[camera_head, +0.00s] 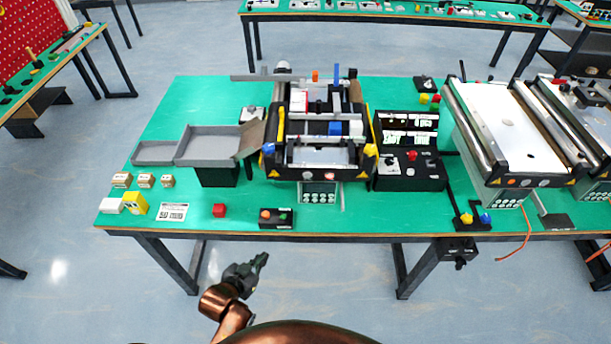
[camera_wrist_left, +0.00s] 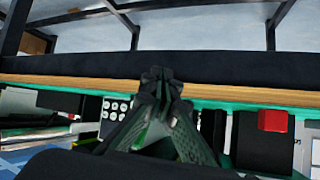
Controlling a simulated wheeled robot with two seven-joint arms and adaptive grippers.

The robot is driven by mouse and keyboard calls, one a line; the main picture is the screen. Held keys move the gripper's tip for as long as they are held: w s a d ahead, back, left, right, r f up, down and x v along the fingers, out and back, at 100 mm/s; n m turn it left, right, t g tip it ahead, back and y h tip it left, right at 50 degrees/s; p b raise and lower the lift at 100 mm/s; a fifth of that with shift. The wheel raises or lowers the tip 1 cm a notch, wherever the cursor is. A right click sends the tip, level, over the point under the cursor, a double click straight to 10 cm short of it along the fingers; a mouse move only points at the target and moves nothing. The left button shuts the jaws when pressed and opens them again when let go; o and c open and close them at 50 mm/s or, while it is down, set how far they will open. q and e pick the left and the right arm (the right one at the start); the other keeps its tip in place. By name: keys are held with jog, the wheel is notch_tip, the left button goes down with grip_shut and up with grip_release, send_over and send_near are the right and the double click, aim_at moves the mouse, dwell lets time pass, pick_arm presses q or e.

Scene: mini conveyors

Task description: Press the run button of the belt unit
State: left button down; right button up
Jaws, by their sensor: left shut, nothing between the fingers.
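The belt unit (camera_head: 300,172) stands at the middle of the green table, with a black frame and yellow and blue corner pieces. A small black button box (camera_head: 273,224) lies in front of it near the table's front edge. It carries an orange-red button (camera_head: 265,214) and a green button (camera_head: 283,216); I cannot read which is run. My left gripper (camera_head: 264,257) is shut and empty, in front of and below the table edge, apart from the box. In the left wrist view its closed fingers (camera_wrist_left: 160,75) cover the middle, and I cannot make out the box. My right gripper is not in view.
A red cube (camera_head: 219,210) sits left of the button box and shows in the left wrist view (camera_wrist_left: 272,120). A keypad panel (camera_head: 318,193) and a black control box (camera_head: 408,172) are to the right. The wooden table edge (camera_wrist_left: 230,93) lies just beyond the fingers.

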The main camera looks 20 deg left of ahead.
aim_at(307, 175)
pick_arm(q)
jog(key=w+d+r+m+t+h, duration=0.25)
jog(key=w+d+r+t, duration=0.35)
jog(key=w+d+r, duration=0.4)
notch_tip(307, 175, up, 11)
jog(key=d+m+t+h, duration=0.2)
jog(key=t+h, duration=0.3)
jog(key=shift+s, duration=0.45)
jog(key=shift+r, duration=0.1)
jog(key=w+a+b, duration=0.2)
jog(key=w, duration=0.6)
jog(key=shift+w+a+b, duration=0.15)
jog(key=shift+w+b, duration=0.1)
jog(key=shift+b, duration=0.1)
jog(key=shift+w, duration=0.1)
jog(key=shift+w+a, duration=0.15)
jog(key=shift+w, duration=0.15)
